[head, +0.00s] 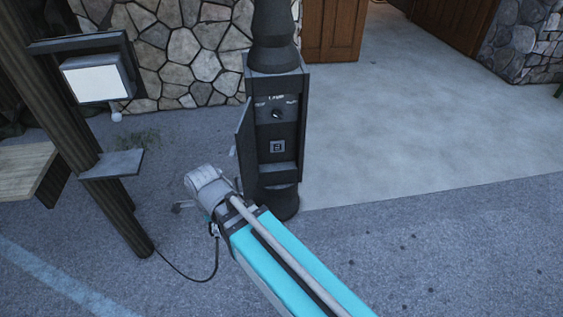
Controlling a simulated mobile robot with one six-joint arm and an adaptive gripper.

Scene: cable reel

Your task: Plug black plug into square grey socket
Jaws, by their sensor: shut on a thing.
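The square grey socket (277,147) is set in the dark inner panel of a black post (283,175), below a round knob. The post's small door stands open to the left. My gripper (183,206) is partly hidden by my wrist, left of and lower in the picture than the socket, and apart from the post. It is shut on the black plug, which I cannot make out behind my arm. A black cable (216,262) hangs from near my wrist and runs along the ground to the left.
A wooden pole (75,130) with a white-faced box (97,78) and a small grey shelf (112,164) stands to the left. A stone wall (190,50) is behind. Paved ground in front and to the right of the post is clear.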

